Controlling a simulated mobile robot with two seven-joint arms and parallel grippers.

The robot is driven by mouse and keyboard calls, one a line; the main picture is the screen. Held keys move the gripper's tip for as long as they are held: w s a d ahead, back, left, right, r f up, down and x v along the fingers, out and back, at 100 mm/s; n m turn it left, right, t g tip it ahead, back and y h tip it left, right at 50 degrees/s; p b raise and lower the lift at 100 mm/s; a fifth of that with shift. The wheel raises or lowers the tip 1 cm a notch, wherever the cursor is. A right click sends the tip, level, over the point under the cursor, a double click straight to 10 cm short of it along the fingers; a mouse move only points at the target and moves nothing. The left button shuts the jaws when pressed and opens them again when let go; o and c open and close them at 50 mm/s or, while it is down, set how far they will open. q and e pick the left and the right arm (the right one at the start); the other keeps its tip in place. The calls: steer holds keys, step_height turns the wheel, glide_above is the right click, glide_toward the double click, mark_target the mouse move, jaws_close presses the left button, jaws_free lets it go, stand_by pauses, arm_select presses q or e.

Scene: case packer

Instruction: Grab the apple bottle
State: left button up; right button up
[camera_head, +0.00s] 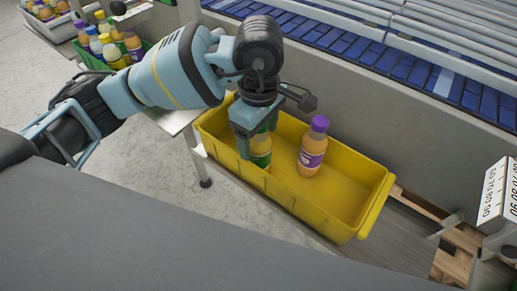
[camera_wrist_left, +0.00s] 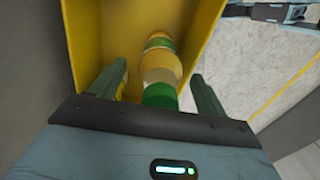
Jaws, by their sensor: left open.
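A bottle with a green and yellow label, which looks like the apple bottle (camera_head: 261,160), stands in the left end of the yellow crate (camera_head: 330,224). My left gripper (camera_head: 255,148) is open and points down around its top, hiding most of the cap in the head view. In the left wrist view the bottle (camera_wrist_left: 161,68) with its green cap shows between the two spread fingers of the gripper (camera_wrist_left: 160,82). I cannot tell whether a finger touches it. My right gripper is not in view.
A purple-capped orange bottle (camera_head: 313,147) stands in the same crate, to the right. A blue conveyor (camera_head: 400,62) runs behind. A green crate (camera_head: 88,60) of several bottles stands at the far left. A white box with printed numbers (camera_head: 497,196) is at the right.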

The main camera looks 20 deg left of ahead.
arm_select(q)
steer(key=shift+f, duration=0.1)
steer(key=shift+c, duration=0.4)
steer(key=c, duration=1.5)
